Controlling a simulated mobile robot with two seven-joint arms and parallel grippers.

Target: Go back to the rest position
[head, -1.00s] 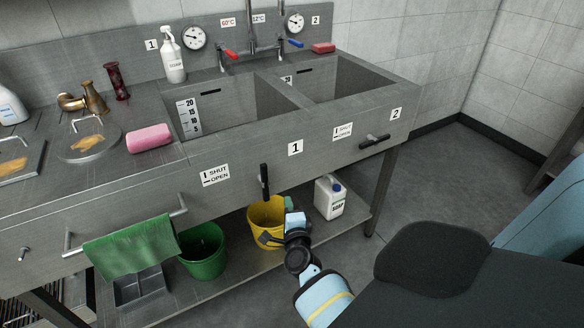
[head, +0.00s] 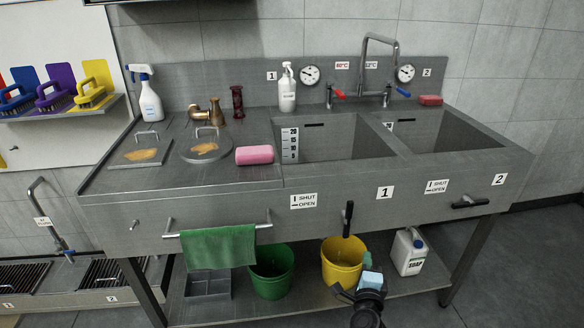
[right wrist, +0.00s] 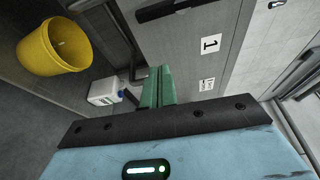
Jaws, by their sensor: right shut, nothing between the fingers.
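My right gripper (head: 367,259) shows at the bottom of the head view, in front of the sink bench and just right of the yellow bucket (head: 338,265) in the picture. Its green fingers (right wrist: 157,88) are closed together with nothing between them in the right wrist view. It is apart from the upright black drain handle (head: 347,218) under label 1. My left gripper is not in view.
A second black handle (head: 470,204) lies level under label 2. A white soap canister (head: 410,252) and a green bucket (head: 271,272) stand on the lower shelf. A green towel (head: 218,247) hangs on the front rail. Floor at the right is clear.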

